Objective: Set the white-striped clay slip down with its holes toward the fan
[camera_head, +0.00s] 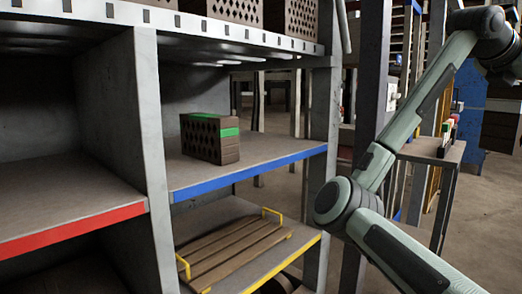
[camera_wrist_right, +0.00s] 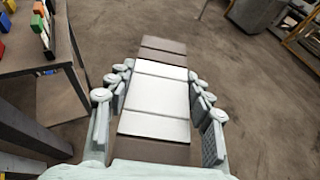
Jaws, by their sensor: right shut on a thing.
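My right gripper (camera_wrist_right: 160,105) is shut on the white-striped clay slip (camera_wrist_right: 153,124), a dark brown brick with a broad white band. Fingers press on both its sides, and it is held in the air above the floor. In the head view the slip (camera_head: 502,128) is at the far right edge, partly cut off, with its white band near the top. Its holes cannot be made out in either view. My right arm rises from the lower right to the upper right in the head view. My left gripper is not in view. I cannot make out a fan.
A grey rack holds a green-striped holed brick (camera_head: 210,138) on the blue-edged shelf (camera_head: 255,158). A red-edged shelf (camera_head: 70,190) is at left. A slatted wooden pallet with yellow handles (camera_head: 235,250) lies below. A small table (camera_wrist_right: 35,62) with coloured blocks stands left in the wrist view.

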